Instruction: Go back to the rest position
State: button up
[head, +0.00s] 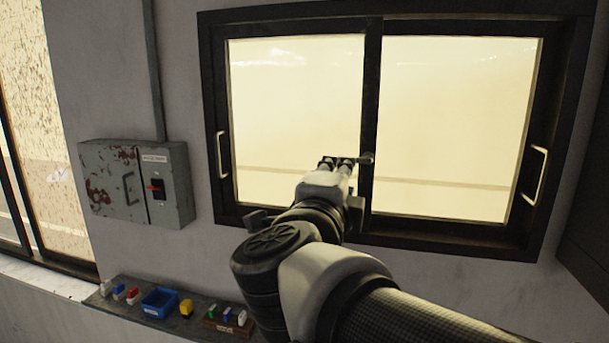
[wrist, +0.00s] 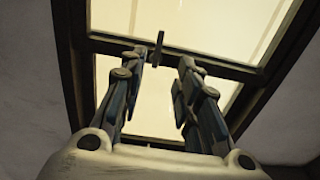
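My gripper (head: 337,162) is raised in front of the dark-framed sliding window in the head view, near the frame's middle upright. In the wrist view my gripper (wrist: 164,85) has its two fingers apart with nothing between them. A small latch (head: 366,159) on the middle upright is just right of the fingertips in the head view. The same latch (wrist: 158,45) shows beyond the fingertips in the wrist view. I cannot tell from these views whether a fingertip touches it. The window (head: 455,120) has bright, pale panes, and both look closed.
A grey, rusty switch box (head: 110,190) with a red lever (head: 153,187) hangs on the left wall. Below it a shelf (head: 190,328) holds a blue bin (head: 160,303) and several small coloured items. White handles (head: 222,155) (head: 535,175) sit on the window's sides.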

jog(key=s+a+f+n+g+y+b, duration=0.25)
jog(key=s+f+n+y+b, duration=0.2)
jog(key=f+n, duration=0.55)
jog(key=s+a+f+n+g+y+b, duration=0.25)
jog(key=s+f+n+y+b, duration=0.2)
jog(key=f+n, duration=0.5)
jog(key=s+d+f+n+g+h+b, duration=0.1)
jog(key=s+d+f+g, duration=0.2)
jog(key=s+d+f, duration=0.2)
jog(key=s+d+f+n+g+h+b, duration=0.1)
jog(key=s+d+f+g, duration=0.3)
jog(key=s+f, duration=0.7)
notch_tip(320, 180, down, 4)
jog(key=shift+s+d+f+g+h, duration=0.15)
jog(key=shift+s+d+g+h, duration=0.2)
jog(key=shift+d+h, duration=0.6)
jog(key=shift+d+y, duration=0.15)
jog(key=shift+y, duration=0.1)
jog(key=shift+c, duration=0.2)
